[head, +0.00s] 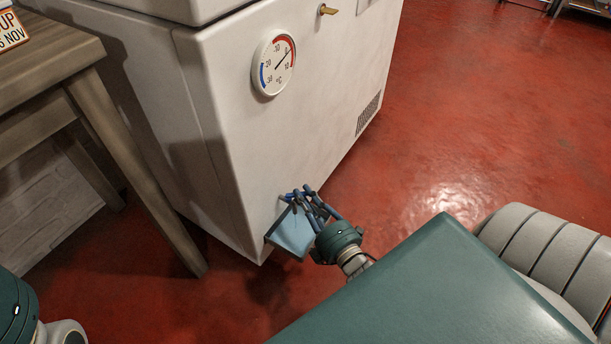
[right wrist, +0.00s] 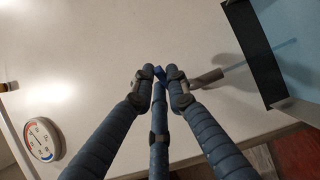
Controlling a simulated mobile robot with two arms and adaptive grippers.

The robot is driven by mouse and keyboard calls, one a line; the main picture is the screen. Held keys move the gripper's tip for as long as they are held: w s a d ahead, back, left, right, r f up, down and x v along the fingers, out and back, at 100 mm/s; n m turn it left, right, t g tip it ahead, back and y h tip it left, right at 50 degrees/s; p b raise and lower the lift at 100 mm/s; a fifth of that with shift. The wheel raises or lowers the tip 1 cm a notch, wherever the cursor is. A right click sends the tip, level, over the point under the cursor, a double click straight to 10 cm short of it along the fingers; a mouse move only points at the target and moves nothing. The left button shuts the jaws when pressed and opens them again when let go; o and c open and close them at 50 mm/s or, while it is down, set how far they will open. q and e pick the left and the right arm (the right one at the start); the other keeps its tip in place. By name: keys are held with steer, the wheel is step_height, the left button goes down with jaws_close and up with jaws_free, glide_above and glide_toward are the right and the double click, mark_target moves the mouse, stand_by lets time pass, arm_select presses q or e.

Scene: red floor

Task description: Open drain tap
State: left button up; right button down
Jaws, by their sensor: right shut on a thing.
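The drain tap (right wrist: 207,79) sticks out low on the white freezer's side wall; its grey-brown body shows beside my fingers in the right wrist view. Its small blue handle (right wrist: 160,72) is between my fingertips. My right gripper (head: 304,194) is shut on the tap's handle, close to the wall; it also shows in the right wrist view (right wrist: 160,78). In the head view, the fingers mostly hide the tap. My left gripper is out of view; only part of my left arm shows at the lower left.
A pale blue tray (head: 291,234) sits against the freezer (head: 225,120) just below my right gripper. A round thermometer (head: 273,66) and a brass key (head: 328,10) are higher on the freezer. A wooden table (head: 50,75) stands at left. Red floor (head: 480,110) is clear at right.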

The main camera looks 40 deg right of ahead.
steer(key=shift+s+f, duration=0.1)
stand_by(0.3)
steer(key=c, duration=1.7)
jaws_free()
steer(key=s, duration=0.7)
steer(key=shift+s+a, duration=0.25)
steer(key=shift+a, duration=0.05)
